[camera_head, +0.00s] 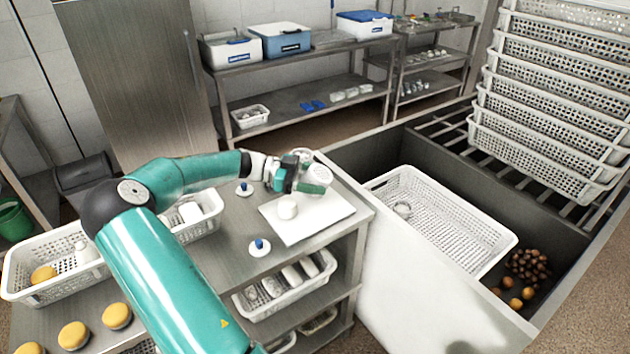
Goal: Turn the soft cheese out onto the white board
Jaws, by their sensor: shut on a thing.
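The white board (316,219) lies flat on the metal worktop in the head camera view.
Two white pieces with blue knobs (259,247) (243,189) stand left of the board. Stacked baskets (545,110) stand behind. Yellow-topped rounds (73,335) are front left.

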